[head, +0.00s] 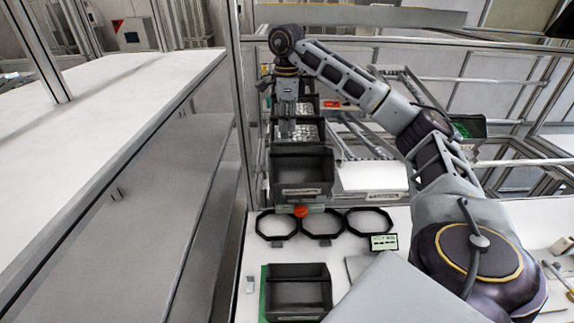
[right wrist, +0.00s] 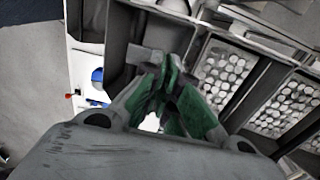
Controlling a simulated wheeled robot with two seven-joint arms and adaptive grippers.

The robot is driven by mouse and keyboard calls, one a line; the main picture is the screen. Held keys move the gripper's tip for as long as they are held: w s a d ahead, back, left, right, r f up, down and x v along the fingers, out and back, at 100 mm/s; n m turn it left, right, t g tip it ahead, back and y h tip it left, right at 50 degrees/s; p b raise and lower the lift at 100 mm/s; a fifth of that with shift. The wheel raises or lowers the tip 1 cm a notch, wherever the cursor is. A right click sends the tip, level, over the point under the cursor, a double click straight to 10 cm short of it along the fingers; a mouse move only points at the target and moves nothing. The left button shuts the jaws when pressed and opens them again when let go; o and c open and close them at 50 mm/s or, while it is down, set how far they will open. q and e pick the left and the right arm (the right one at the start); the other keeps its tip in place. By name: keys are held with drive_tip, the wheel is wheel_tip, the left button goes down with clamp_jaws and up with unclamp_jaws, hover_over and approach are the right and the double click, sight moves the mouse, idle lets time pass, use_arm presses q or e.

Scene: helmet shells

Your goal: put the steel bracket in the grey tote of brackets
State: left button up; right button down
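My right gripper (head: 286,112) points down above the left side of the row of grey totes at the back. In the right wrist view its green-padded fingers (right wrist: 168,80) are close together. A small grey metal piece, which looks like the steel bracket (right wrist: 147,56), sticks out at their tips. Below the gripper, one grey tote (head: 322,143) holds many shiny small parts; such filled totes also show right of the fingers in the right wrist view (right wrist: 245,92). Whether those parts are brackets is hard to tell. My left gripper is not in view.
An empty-looking dark tote (head: 302,166) stands in front of the filled ones. Several black octagonal rings (head: 322,239) and a red knob (head: 301,211) lie nearer. Another dark tote (head: 298,308) stands at the front. A metal upright (head: 239,100) stands left of the row.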

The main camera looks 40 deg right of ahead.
sight(287, 133)
drive_tip(key=shift+f+b, duration=0.9)
drive_tip(key=shift+f, duration=1.95)
drive_tip(key=shift+f+p, duration=0.95)
drive_tip(key=shift+f, duration=3.8)
drive_tip(key=shift+f+b, duration=0.4)
drive_tip(key=shift+f, duration=0.4)
